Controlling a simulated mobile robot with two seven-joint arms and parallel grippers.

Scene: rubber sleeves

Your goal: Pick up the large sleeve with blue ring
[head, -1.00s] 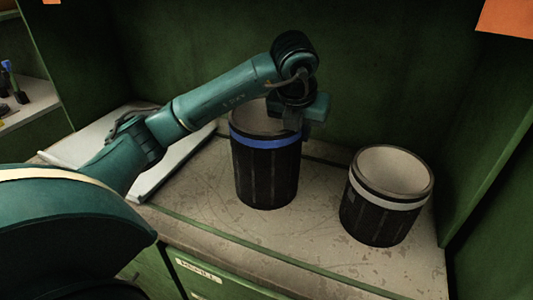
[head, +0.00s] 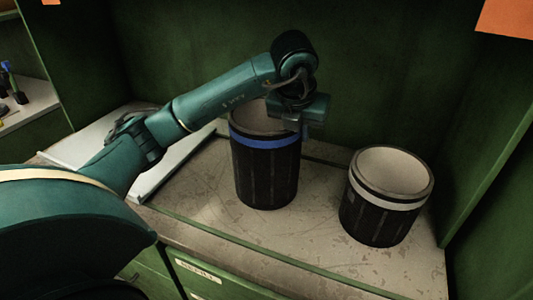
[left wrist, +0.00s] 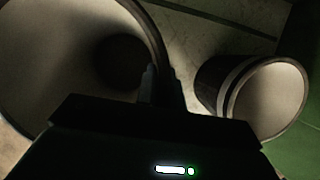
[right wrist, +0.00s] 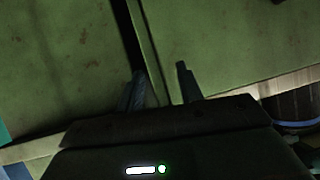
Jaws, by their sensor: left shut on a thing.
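The large sleeve with blue ring (head: 265,172) stands upright on the worktop, black and ribbed outside with a pale inside. My left gripper (head: 303,130) is at the right side of its rim, shut on the rim wall. In the left wrist view the sleeve's open mouth (left wrist: 60,60) fills the left, with the fingers (left wrist: 160,85) at its wall. My arm and gripper hide part of the rim in the head view. My right gripper (right wrist: 160,72) has its fingers apart with nothing between them, in front of green panels.
A shorter, wide black sleeve with a white ring (head: 385,198) stands to the right, apart from the blue-ringed one. The worktop (head: 325,230) between them is clear. Green walls (head: 400,80) close off the back and right. A pale tray-like board (head: 175,165) lies at the left.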

